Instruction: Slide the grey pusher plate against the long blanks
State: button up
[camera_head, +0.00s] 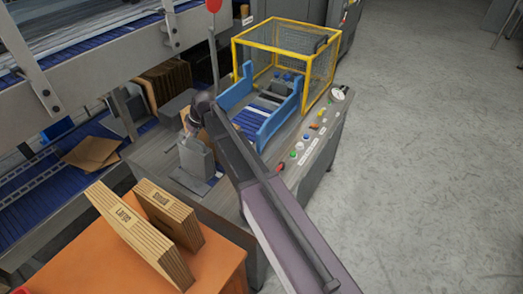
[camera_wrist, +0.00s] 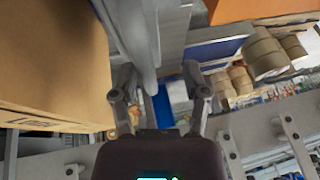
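My gripper (camera_head: 192,122) is at the end of my arm, above the near left part of the case packer. A grey upright plate (camera_head: 196,160), which looks like the pusher plate, stands just below it. In the wrist view my gripper's two fingers (camera_wrist: 160,82) are spread apart. A grey upright panel (camera_wrist: 140,30) runs down toward the space between them, nearer the left finger; whether it touches is not clear. A large brown cardboard face (camera_wrist: 50,60) fills the left of that view. Brown blanks (camera_head: 168,78) stand in the machine behind my gripper; I cannot tell which are the long ones.
Bundles marked Large (camera_head: 140,228) and Small (camera_head: 170,212) stand on an orange table (camera_head: 218,262) at lower left. Blue side rails (camera_head: 278,122) and a yellow mesh guard (camera_head: 272,45) lie to the right. A red-topped pole (camera_head: 213,45) rises behind my gripper. Open floor (camera_head: 430,150) is at right.

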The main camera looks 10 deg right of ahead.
jog(key=s+d+r+p, duration=0.2)
jog(key=s+r+p, duration=0.3)
jog(key=r+p, duration=0.7)
jog(key=s+d+f+m+h, duration=0.1)
jog(key=s+d+m+h, duration=0.1)
jog(key=s+d, duration=0.6)
jog(key=s+d+f+m+g+h+b, duration=0.1)
jog(key=s+d+m, duration=0.4)
jog(key=d, duration=0.8)
jog(key=shift+s+f+h, duration=0.45)
jog(key=shift+s+h, duration=0.15)
jog(key=shift+s, duration=1.25)
jog(key=shift+d, duration=0.1)
jog(key=shift+m+g+h, duration=0.3)
jog(key=shift+m, duration=0.5)
jog(key=s+d, duration=0.1)
jog(key=s, duration=0.1)
jog(key=s+d, duration=0.1)
jog(key=shift+s+d+f+b, duration=0.1)
jog(key=shift+d+f+b, duration=0.15)
jog(key=shift+d+b, duration=0.1)
